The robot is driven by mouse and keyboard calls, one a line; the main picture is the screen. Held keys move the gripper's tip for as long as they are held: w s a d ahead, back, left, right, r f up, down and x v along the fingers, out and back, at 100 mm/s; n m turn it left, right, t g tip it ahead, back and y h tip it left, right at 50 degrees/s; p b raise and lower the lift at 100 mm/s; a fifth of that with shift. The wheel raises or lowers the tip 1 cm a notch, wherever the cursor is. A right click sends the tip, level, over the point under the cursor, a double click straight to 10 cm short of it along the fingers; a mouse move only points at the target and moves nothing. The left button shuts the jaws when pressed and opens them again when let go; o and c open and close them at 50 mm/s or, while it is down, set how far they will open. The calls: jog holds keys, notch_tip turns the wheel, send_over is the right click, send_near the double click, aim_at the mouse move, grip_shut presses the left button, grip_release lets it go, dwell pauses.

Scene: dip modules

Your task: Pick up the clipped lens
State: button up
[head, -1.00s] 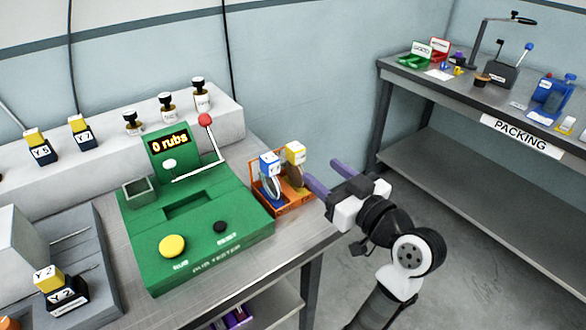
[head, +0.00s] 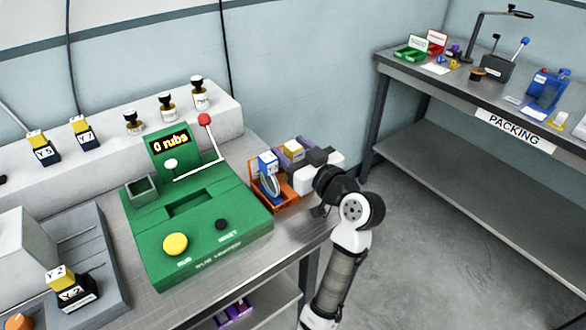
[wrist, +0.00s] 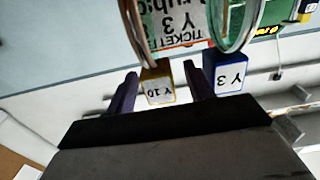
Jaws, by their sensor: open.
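Two clipped lenses stand in an orange rack (head: 262,199) right of the green tester. One has a blue-and-white clip (head: 268,165), labelled Y 3 in the wrist view (wrist: 229,76); its round lens (head: 271,184) hangs below. The other has a yellow-and-white clip (head: 293,150), labelled Y 10 in the wrist view (wrist: 157,86), above its own lens (wrist: 139,30). My gripper (head: 290,152) is open with its purple fingers either side of the yellow clip; the wrist view shows this too (wrist: 160,84). Whether they touch it I cannot tell. The yellow-clipped lens is mostly hidden in the head view.
The green tester (head: 200,235) has a display reading "0 rubs" and a red-knobbed lever (head: 205,119) close to the rack. In the wrist view a ticket (wrist: 180,28) reading Y 3 shows behind the lenses. A packing bench (head: 440,78) stands far right, across open floor.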

grip_shut()
dwell(0.3)
